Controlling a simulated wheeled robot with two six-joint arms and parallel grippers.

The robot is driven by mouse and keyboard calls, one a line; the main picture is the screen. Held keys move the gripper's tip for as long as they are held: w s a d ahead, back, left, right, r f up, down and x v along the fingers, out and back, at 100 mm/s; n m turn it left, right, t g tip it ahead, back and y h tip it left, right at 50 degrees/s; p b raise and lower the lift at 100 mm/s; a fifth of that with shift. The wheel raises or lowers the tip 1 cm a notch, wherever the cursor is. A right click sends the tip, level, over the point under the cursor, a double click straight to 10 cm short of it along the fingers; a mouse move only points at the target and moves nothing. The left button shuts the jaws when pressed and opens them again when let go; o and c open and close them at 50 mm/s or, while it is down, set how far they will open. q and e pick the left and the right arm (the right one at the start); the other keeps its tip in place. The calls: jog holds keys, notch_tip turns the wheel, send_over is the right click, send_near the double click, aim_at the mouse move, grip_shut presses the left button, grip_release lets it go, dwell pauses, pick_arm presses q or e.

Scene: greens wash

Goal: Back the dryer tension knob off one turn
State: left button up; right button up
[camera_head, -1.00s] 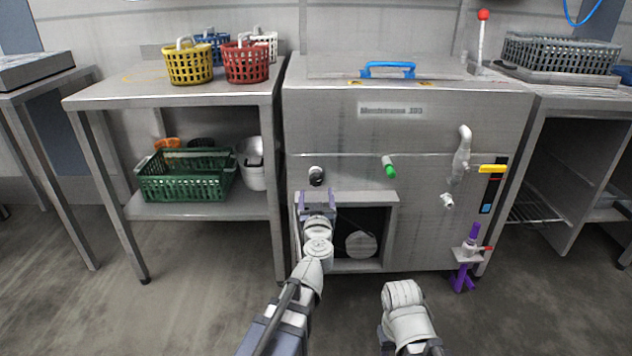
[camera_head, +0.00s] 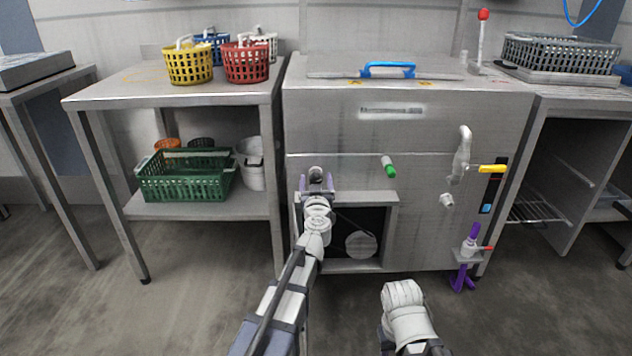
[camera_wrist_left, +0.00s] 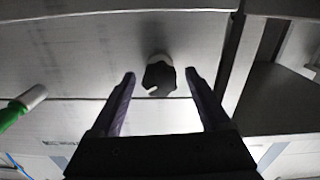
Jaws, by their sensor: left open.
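The dark, lobed tension knob (camera_head: 316,172) is on the front of the steel machine (camera_head: 430,125), above a square opening at its left. In the left wrist view the knob (camera_wrist_left: 159,76) sits on a pale round base, a little beyond the fingertips and between their lines. My left gripper (camera_head: 317,181) is open, with its purple fingers to either side of the knob's line. In the left wrist view the gripper (camera_wrist_left: 160,88) shows bare space between each finger and the knob. Part of my right arm shows at lower middle; its gripper is not seen.
A green-tipped handle (camera_head: 389,167) sticks out right of the knob. The square opening (camera_head: 361,244) below holds a pale disc. A yellow-handled tap (camera_head: 491,169) and a purple fitting with a red lever (camera_head: 470,256) are farther right. A table (camera_head: 110,98) with baskets stands left.

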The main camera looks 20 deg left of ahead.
pick_arm(q)
grip_shut()
dwell(0.6)
jog(key=shift+n, duration=0.3)
jog(key=n, duration=1.1)
jog(key=shift+a, duration=0.1)
dwell(0.4)
grip_release()
